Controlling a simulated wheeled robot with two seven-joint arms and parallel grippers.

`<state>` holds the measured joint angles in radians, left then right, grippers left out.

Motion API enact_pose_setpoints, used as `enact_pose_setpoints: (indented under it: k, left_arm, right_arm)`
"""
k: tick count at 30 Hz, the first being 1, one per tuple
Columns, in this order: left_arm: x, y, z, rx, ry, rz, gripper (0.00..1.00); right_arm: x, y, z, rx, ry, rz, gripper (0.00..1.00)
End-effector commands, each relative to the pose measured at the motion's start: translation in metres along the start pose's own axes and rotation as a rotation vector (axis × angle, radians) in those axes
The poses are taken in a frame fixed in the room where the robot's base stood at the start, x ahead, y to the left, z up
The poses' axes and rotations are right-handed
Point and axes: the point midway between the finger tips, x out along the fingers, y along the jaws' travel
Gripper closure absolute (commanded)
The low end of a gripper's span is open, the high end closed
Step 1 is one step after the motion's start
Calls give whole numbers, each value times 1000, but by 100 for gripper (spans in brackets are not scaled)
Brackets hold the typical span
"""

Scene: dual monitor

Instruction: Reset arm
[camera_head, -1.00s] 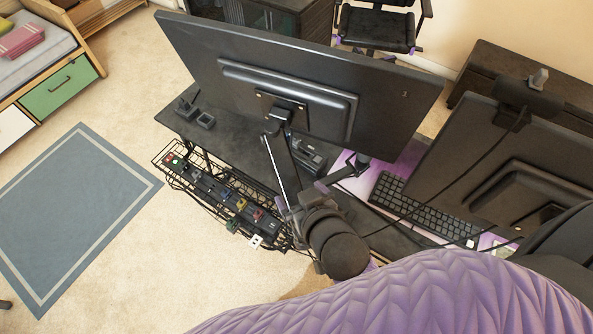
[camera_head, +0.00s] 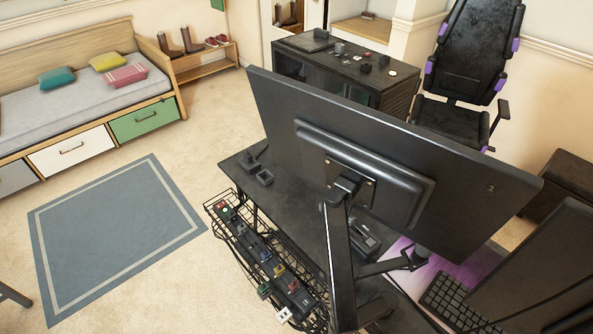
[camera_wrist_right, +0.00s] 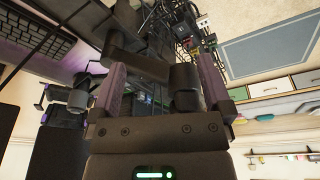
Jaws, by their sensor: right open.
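My right gripper (camera_wrist_right: 160,72) is open in the right wrist view, its two purple-sided fingers spread apart. A dark monitor-arm part (camera_wrist_right: 183,88) shows between and beyond the fingers; I cannot tell whether they touch it. Neither gripper shows in the head view. There, the back of a large monitor (camera_head: 375,180) stands on a black arm (camera_head: 340,255) above the dark desk (camera_head: 290,205).
A second monitor (camera_head: 545,275) and a keyboard (camera_head: 455,300) are at lower right. A wire cable tray (camera_head: 262,262) with plugs hangs along the desk edge. A chair (camera_head: 470,60) stands behind the desk. Open floor and a blue rug (camera_head: 115,235) lie left.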

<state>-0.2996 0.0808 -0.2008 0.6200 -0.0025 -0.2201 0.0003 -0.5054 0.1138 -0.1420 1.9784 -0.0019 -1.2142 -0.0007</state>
Motion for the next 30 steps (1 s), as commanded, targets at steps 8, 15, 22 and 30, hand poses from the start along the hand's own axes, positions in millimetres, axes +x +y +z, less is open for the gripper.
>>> enact_pose_setpoints:
  k: [8, 15, 22, 30]
  left_arm:
    - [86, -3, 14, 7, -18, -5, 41]
    - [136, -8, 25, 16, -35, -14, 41]
    - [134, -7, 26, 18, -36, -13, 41]
    - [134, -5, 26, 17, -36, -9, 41]
  right_arm:
    - [192, -7, 110, -23, -107, -7, 0]
    - [274, -7, 225, -47, -185, -13, 0]
    - [274, -7, 239, -51, -190, -14, 0]
    - [273, -7, 239, -51, -191, -13, 0]
